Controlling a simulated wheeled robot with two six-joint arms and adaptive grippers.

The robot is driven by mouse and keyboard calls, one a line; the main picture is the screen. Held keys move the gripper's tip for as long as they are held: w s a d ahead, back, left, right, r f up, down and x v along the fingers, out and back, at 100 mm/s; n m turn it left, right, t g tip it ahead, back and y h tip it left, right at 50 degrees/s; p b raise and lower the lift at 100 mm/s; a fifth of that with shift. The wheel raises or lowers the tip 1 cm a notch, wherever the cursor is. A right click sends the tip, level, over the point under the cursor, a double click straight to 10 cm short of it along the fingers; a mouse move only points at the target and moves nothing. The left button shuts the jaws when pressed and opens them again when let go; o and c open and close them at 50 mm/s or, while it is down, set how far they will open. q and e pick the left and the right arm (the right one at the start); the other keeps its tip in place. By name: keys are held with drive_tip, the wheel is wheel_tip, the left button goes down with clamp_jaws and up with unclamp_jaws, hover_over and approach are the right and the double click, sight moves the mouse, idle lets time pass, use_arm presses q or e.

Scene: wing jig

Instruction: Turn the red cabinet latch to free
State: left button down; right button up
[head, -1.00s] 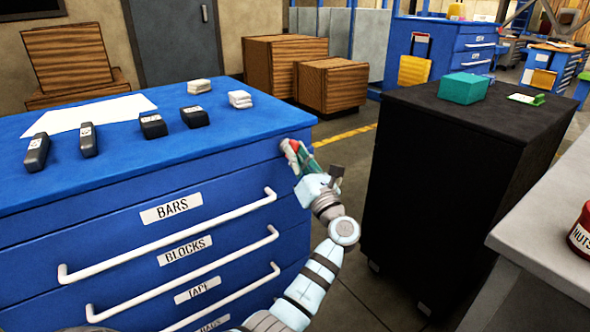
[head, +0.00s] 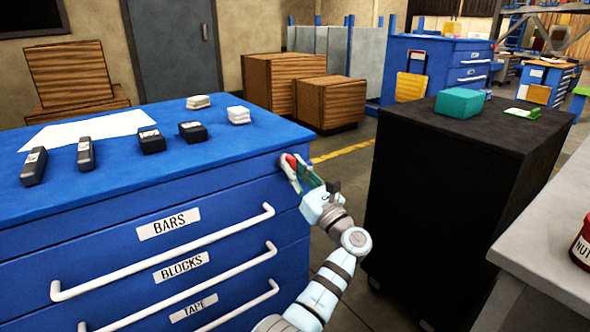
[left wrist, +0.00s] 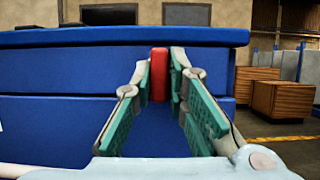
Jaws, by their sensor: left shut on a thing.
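The red latch (left wrist: 159,74) is on the blue cabinet's front near its upper right corner. It stands upright between my left gripper's fingertips in the left wrist view. In the head view only a bit of red latch (head: 291,160) shows past the fingers. My left gripper (head: 292,170) is shut on the latch; its green-padded fingers (left wrist: 161,85) press on both sides of it. The blue cabinet (head: 130,195) has drawers labelled BARS, BLOCKS and TAPE, with white handles. The latch's base is hidden. My right gripper is not in view.
Black bars and blocks, white blocks and a paper sheet (head: 90,132) lie on the cabinet top. A black cabinet (head: 440,180) with a teal box (head: 460,103) stands to the right. A grey table (head: 540,210) is at the far right. A floor gap lies between the cabinets.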

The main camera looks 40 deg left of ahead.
use_arm(q)
drive_tip(key=shift+a+r, duration=0.1)
drive_tip(key=shift+r, duration=0.1)
drive_tip(key=c, duration=1.6)
unclamp_jaws()
drive_tip(key=shift+a+f, duration=0.15)
drive_tip(key=shift+f, duration=0.05)
drive_tip(key=v, duration=1.2)
drive_tip(key=shift+r, duration=0.1)
